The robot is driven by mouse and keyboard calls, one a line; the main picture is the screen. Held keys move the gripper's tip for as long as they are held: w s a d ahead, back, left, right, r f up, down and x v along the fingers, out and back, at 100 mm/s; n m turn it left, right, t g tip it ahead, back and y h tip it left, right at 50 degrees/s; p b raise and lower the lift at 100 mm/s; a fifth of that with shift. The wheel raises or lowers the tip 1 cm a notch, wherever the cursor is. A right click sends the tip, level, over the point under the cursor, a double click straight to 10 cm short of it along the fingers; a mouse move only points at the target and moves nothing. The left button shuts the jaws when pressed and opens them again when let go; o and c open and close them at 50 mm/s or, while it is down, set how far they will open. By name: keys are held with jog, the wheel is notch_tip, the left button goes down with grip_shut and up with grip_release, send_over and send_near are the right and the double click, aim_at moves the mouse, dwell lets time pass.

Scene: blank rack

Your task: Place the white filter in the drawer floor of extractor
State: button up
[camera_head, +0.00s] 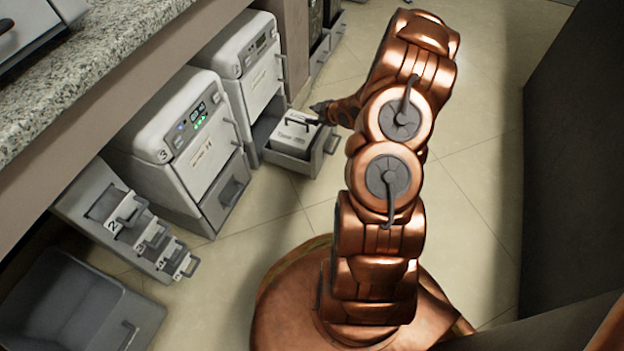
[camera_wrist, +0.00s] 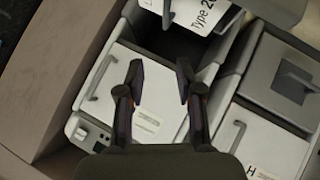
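The white filter (camera_head: 291,137), a box with printed text and a handle on top, sits in the pulled-out drawer (camera_head: 312,167) of the farther extractor (camera_head: 250,62). In the wrist view the filter (camera_wrist: 205,12) is at the top edge, partly cut off, with "Type 2" showing. Whether it rests flat on the drawer floor cannot be told. My gripper (camera_head: 318,113) is over the drawer by the filter in the head view. In the wrist view my gripper (camera_wrist: 160,80) has its two fingers apart with nothing between them, short of the filter.
A nearer extractor (camera_head: 187,132) with lit buttons stands beside it, its lower drawer closed. A slotted rack (camera_head: 97,212) with several numbered, handled units is at left. A grey bin (camera_head: 62,300) lies lower left. A granite counter (camera_head: 75,75) overhangs.

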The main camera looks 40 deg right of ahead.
jog(key=s+a+r+m+g+h, duration=0.1)
jog(key=s+a+r+m+g, duration=0.2)
jog(key=a+r, duration=0.35)
jog(key=s+a+r+m+g+h, duration=0.1)
jog(key=s+a+r+g+h, duration=0.15)
jog(key=s+a+r, duration=0.35)
jog(key=s+a+r+m+g+y, duration=0.1)
jog(key=s+a+r, duration=0.3)
jog(key=s, duration=0.6)
jog(key=s+a+r+m+g, duration=0.2)
jog(key=s+a+r+g, duration=0.2)
jog(key=s+a, duration=0.3)
jog(key=s+a+r+m+g+y, duration=0.1)
jog(key=s+a+r, duration=0.4)
jog(key=s, duration=0.8)
jog(key=shift+a+m+g+y, duration=0.4)
jog(key=shift+a+g, duration=0.15)
jog(key=shift+g, duration=0.3)
jog(key=r+p, duration=0.1)
jog(key=s+r+p, duration=0.1)
jog(key=r+p, duration=0.1)
jog(key=shift+s+r, duration=0.2)
jog(key=shift+s, duration=0.15)
